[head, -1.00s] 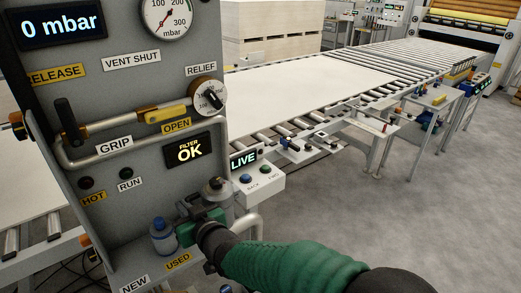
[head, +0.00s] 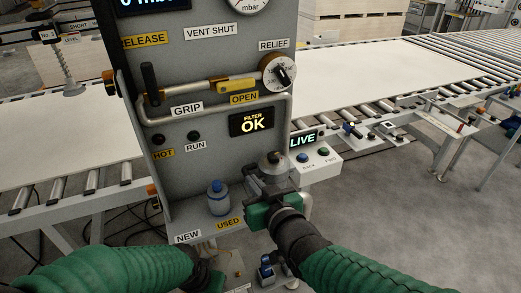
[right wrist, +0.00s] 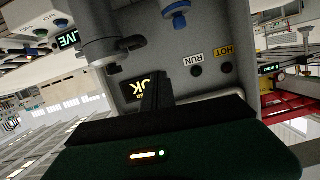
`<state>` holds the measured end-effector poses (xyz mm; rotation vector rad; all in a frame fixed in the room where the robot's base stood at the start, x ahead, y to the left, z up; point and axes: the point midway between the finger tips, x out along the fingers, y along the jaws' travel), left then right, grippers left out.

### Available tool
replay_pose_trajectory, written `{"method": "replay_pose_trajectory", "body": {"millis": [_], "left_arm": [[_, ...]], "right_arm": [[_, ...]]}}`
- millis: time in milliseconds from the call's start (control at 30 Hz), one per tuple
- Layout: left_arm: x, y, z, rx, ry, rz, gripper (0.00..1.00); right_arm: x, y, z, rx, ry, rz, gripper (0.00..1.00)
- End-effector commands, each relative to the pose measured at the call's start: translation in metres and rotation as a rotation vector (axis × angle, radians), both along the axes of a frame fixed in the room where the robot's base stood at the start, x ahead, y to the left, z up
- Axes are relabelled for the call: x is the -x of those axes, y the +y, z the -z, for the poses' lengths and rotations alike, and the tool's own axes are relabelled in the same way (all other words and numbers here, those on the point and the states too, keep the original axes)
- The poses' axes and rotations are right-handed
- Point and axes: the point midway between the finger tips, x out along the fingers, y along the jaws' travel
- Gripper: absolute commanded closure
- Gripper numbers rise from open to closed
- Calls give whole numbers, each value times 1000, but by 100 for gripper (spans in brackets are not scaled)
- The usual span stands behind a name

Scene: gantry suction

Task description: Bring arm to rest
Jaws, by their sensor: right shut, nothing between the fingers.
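My right arm, in a green sleeve, comes in from the lower right of the head view. Its right gripper (head: 258,192) is in front of the grey control panel (head: 215,60), close to the grey filter housing (head: 273,165). In the right wrist view the dark fingers (right wrist: 157,80) are together and empty, with the filter housing (right wrist: 100,40) beyond them at upper left; contact cannot be told. My left arm comes in from the lower left of the head view. Its dark wrist end (head: 206,272) is low below the shelf, and its fingers cannot be made out.
A grip bar (head: 215,118) and lever (head: 150,84) project from the panel. A LIVE button box (head: 315,162) sits at right. Roller conveyors carry white boards (head: 375,80). Grey floor is open at right.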

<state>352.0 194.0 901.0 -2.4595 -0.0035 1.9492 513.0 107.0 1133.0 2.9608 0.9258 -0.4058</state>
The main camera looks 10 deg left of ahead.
Motion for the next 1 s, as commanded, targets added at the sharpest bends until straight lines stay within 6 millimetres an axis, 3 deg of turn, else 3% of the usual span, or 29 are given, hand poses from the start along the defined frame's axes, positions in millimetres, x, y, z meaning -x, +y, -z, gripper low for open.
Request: {"method": "replay_pose_trajectory", "body": {"millis": [67,167,267,333,433,500,600,700,767,1000], "left_arm": [[0,0,0,0,0,0,64],[0,0,-3,0,0,0,64],[0,0,-8,0,0,0,64],[0,0,-13,0,0,-1,64],[0,0,-20,0,0,-1,64],[0,0,-24,0,0,0,64],[0,0,-28,0,0,0,64],[0,0,-30,0,0,0,64],[0,0,-30,0,0,0,64],[0,0,-30,0,0,0,64]], "right_arm": [[0,0,1,2,2,0,100],[-4,-17,13,32,41,29,100],[-6,-65,48,112,158,110,100],[1,-115,83,185,287,189,100],[31,-189,130,276,502,304,100],[63,-234,158,321,658,376,100],[111,-279,185,358,852,449,100],[147,-301,198,372,982,489,100],[158,-307,202,375,1022,498,100],[163,-308,205,378,1039,501,100]]}}
